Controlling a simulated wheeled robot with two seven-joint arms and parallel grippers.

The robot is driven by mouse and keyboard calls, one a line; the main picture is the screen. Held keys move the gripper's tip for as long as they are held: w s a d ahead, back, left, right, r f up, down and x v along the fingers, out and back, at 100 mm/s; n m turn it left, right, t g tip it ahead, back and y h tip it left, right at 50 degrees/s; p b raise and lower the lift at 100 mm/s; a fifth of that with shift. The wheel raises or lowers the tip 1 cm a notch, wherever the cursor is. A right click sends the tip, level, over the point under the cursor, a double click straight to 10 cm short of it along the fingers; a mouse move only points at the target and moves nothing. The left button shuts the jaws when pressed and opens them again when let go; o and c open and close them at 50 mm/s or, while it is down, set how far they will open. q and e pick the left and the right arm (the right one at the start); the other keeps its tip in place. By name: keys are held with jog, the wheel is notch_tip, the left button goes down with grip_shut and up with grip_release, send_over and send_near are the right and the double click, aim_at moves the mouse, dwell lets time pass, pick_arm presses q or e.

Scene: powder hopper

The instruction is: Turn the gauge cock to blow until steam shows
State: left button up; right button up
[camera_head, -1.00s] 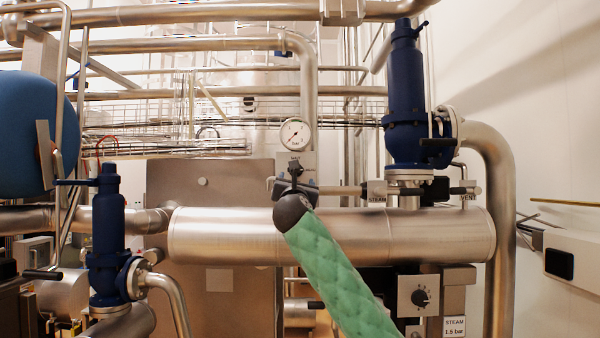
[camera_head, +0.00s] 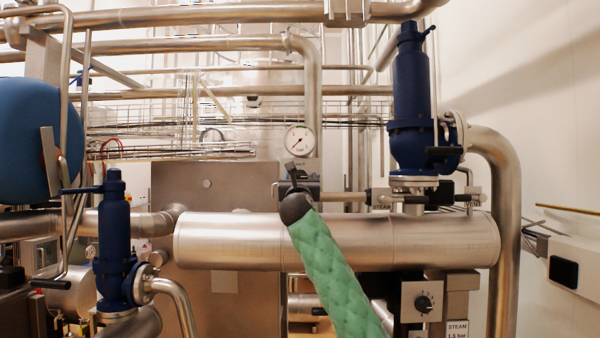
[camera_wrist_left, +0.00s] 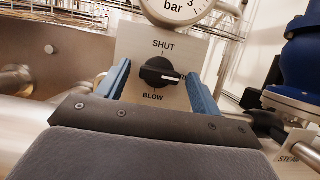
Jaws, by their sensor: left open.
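The gauge cock is a black knob (camera_wrist_left: 160,74) on a pale plate (camera_wrist_left: 190,48) in the left wrist view. SHUT is printed above it and BLOW below it; a label at its right is partly hidden. The knob's bar lies roughly crosswise, with a white mark at its right end. My left gripper (camera_wrist_left: 160,80) is open, its blue fingers on either side of the knob; I cannot tell if they touch it. In the head view, my left gripper (camera_head: 297,178) is in front of the plate and hides the knob. My right gripper is not in view.
A round pressure gauge (camera_head: 299,140) sits just above the plate. A thick steel pipe (camera_head: 228,240) runs across below the gripper. A blue valve (camera_head: 410,110) stands at the right, and another blue valve (camera_head: 114,240) at lower left.

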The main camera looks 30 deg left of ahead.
pick_arm(q)
jog(key=shift+w+a+r, duration=0.15)
jog(key=shift+w+r, duration=0.1)
jog(key=c, duration=1)
jog(key=shift+f, duration=0.1)
